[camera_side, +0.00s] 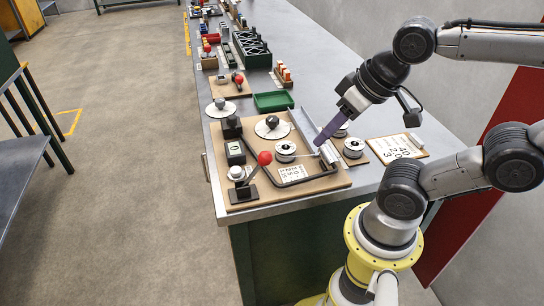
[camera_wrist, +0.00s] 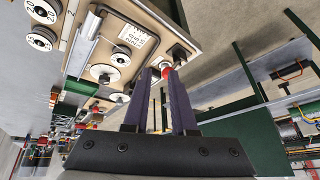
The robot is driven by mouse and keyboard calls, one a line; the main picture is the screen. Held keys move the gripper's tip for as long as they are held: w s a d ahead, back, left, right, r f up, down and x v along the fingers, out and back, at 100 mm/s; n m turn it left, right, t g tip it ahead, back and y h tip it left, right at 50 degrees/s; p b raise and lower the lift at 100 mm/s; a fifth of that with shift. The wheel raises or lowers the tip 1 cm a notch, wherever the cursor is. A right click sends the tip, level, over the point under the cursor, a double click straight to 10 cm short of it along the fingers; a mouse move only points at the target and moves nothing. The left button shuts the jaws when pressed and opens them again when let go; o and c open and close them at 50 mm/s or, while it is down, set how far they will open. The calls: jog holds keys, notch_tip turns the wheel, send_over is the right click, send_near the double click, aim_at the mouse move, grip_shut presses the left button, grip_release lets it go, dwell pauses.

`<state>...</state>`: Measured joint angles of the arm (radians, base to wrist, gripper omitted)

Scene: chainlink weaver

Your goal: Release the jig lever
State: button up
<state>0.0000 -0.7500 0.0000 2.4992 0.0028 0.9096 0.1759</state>
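The jig is a tan board (camera_side: 325,182) at the near end of the bench, and it also shows at the top of the wrist view (camera_wrist: 150,22). Its lever (camera_side: 252,172) is a dark arm rising at a slant from a black base to a red ball knob (camera_side: 264,158). In the wrist view the red knob (camera_wrist: 166,72) appears close to the right fingertip. My gripper (camera_side: 321,142) has purple fingers pointing down over the right part of the jig, well right of the knob. In the wrist view the fingers (camera_wrist: 158,74) stand apart with nothing between them.
Another spool (camera_side: 353,147) and a clipboard (camera_side: 398,147) lie to the right. A green tray (camera_side: 273,101) stands behind.

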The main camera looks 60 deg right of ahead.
jog(key=shift+a+r+m, duration=0.1)
jog(key=shift+m, duration=0.8)
jog(key=shift+c, duration=1.1)
jog(key=shift+a+r+m, duration=0.1)
jog(key=shift+r+m, duration=0.05)
jog(key=shift+m, duration=0.75)
grip_shut()
jog(key=w+d+f+m+g, duration=0.1)
jog(key=w+d+m+g, duration=0.1)
jog(key=m, duration=0.9)
jog(key=w+d+f+m+g+y, duration=0.1)
jog(key=w+m, duration=0.3)
jog(key=m, duration=0.8)
jog(key=shift+w+d+f+g+y, duration=0.35)
jog(key=shift+d+g, duration=0.25)
jog(key=shift+g, duration=0.3)
jog(key=shift+r, duration=0.1)
